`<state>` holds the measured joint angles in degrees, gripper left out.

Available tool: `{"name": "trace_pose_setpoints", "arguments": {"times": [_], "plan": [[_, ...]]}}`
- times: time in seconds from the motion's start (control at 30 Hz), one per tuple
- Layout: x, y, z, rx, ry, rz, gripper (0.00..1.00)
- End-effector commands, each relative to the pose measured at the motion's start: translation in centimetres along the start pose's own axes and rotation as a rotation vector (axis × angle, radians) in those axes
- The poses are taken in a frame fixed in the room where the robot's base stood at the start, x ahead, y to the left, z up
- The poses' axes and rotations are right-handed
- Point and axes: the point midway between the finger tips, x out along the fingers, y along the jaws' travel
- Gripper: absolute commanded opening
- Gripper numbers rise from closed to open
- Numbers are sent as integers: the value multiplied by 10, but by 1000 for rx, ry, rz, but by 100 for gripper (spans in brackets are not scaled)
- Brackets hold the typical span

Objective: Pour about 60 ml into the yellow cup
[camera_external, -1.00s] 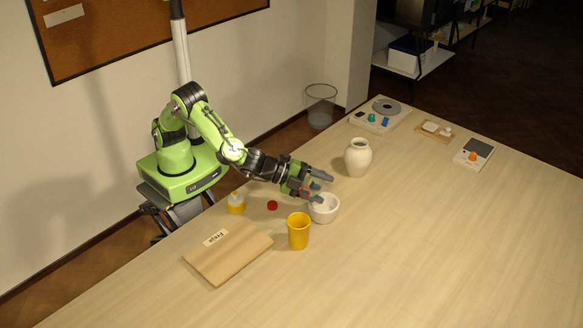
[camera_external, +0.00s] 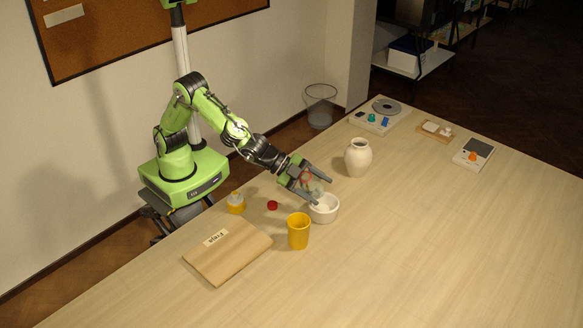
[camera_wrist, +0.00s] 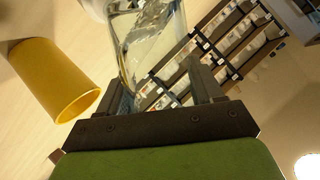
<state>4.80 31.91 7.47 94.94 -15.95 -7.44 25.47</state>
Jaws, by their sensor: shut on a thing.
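My gripper (camera_external: 318,190) is shut on a clear glass vessel. In the wrist view the glass vessel (camera_wrist: 148,40) sits between the fingers and seems to hold clear liquid; its far end is cut off. In the external view it is small and partly hidden by the fingers, just above the white bowl (camera_external: 324,214). The yellow cup (camera_external: 298,236) stands upright on the table, nearer the camera and left of the bowl. It also shows at the left of the wrist view (camera_wrist: 48,78). Its contents cannot be made out. No stream of liquid is visible.
A wooden board (camera_external: 228,252) with a label lies left of the cup. A yellow-topped jar (camera_external: 236,204) and a red lid (camera_external: 272,205) are near the back edge. A cream vase (camera_external: 358,158) stands behind the bowl. The table's right front is clear.

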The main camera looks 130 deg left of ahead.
Motion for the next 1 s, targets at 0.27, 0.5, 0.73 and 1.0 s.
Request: {"name": "trace_pose_setpoints", "arguments": {"times": [0.27, 0.5, 0.73, 1.0], "plan": [[4, -1, 7, -348, 99, 142, 28], [3, 0, 3, -538, 155, 227, 28], [2, -1, 1, -575, 165, 244, 28], [2, -1, 0, -572, 164, 243, 28]]}}
